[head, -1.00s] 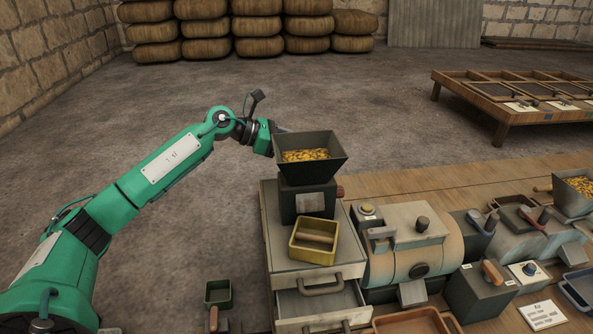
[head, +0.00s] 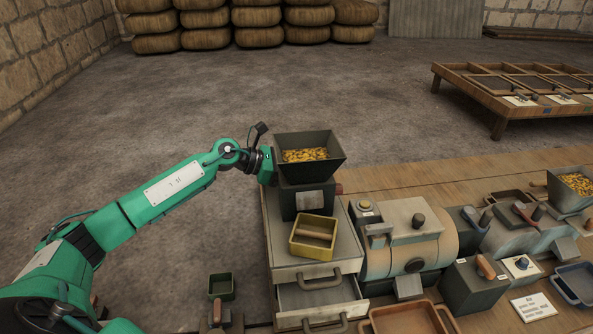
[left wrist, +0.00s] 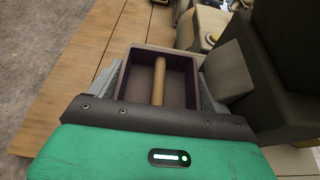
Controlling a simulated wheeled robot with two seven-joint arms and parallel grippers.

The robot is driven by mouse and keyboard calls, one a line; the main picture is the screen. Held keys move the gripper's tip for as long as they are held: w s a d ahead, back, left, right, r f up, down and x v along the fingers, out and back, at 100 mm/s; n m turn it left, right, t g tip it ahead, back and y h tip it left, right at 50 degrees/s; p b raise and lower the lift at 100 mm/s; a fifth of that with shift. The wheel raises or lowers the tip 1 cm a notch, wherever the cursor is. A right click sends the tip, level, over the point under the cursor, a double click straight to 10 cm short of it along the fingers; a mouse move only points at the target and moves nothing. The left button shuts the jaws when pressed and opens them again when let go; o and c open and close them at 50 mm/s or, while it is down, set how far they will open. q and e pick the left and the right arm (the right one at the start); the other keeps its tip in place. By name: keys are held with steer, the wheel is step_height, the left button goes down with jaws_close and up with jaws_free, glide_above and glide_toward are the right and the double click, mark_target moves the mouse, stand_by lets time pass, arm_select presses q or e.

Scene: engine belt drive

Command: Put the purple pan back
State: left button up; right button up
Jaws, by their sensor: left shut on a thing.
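The purple pan (left wrist: 179,85) shows in the left wrist view as a rectangular tray with dark purple walls and a wooden bar across it. My left gripper (left wrist: 158,78) is shut on it, one finger along each side. In the head view my left gripper (head: 266,166) is beside the far left side of the dark hopper machine (head: 309,197). The pan and the fingertips are hidden behind that machine there. I cannot tell whether the pan touches a surface below it. My right gripper is in neither view.
A yellow pan (head: 300,247) sits on the grey cabinet (head: 341,258), above a partly open drawer (head: 318,294). Machines crowd the bench to the right.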

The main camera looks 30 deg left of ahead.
arm_select(q)
steer(key=shift+f, duration=0.1)
steer(key=o, duration=0.8)
steer(key=shift+c, duration=0.2)
steer(key=shift+o, duration=0.5)
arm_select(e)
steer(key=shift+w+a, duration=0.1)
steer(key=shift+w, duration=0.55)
arm_select(q)
steer(key=shift+a, duration=0.1)
steer(key=shift+b+v, duration=0.5)
steer(key=shift+v, duration=0.65)
steer(key=b+v, duration=0.3)
steer(key=v, duration=0.6)
steer(key=shift+a+r, duration=0.2)
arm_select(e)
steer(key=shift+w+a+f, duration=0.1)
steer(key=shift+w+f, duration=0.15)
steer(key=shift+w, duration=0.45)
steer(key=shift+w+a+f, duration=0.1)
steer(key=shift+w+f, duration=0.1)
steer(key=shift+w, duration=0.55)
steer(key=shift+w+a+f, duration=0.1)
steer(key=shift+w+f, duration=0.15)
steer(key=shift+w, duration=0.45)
